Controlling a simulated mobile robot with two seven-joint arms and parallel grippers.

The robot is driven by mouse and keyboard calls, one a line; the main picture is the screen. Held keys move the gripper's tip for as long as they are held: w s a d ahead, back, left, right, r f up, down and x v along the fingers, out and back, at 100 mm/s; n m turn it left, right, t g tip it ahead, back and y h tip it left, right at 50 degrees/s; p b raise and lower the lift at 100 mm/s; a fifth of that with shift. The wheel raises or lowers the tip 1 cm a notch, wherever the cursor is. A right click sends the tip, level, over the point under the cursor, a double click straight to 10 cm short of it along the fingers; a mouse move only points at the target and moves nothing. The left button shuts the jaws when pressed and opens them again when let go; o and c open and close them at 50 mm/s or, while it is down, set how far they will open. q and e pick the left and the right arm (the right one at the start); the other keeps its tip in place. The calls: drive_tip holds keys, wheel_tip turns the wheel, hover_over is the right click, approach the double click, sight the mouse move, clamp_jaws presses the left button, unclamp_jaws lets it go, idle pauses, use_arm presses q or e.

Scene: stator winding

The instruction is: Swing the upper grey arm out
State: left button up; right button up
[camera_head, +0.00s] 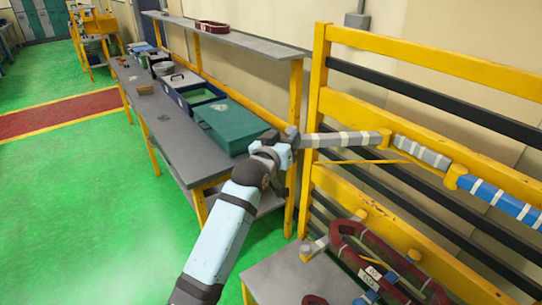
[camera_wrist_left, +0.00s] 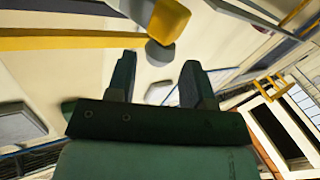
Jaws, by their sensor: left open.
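The upper grey arm (camera_head: 345,139), wrapped with white bands, sticks out to the left from a yellow block on the yellow rack and ends in a grey knob. My left gripper (camera_head: 288,140) is at that free end, seen from behind, so whether it touches the knob is hard to tell. In the left wrist view the two dark fingers (camera_wrist_left: 157,72) stand apart with nothing clearly between them. A grey round end (camera_wrist_left: 160,55) beside a yellow block (camera_wrist_left: 168,20) lies just beyond the fingertips. My right gripper is not in view.
A yellow rack (camera_head: 412,107) with black bars stands at the right. Blue banded arms (camera_head: 500,202) and dark red coils (camera_head: 350,235) sit on or below it. A workbench (camera_head: 175,140) with a green case (camera_head: 228,125) stands behind my gripper. The green floor at left is clear.

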use_arm(q)
drive_tip(key=b+v, duration=0.2)
drive_tip(key=v, duration=0.9)
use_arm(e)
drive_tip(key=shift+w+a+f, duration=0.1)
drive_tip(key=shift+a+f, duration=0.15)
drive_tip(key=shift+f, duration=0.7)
use_arm(q)
drive_tip(key=shift+s, duration=0.1)
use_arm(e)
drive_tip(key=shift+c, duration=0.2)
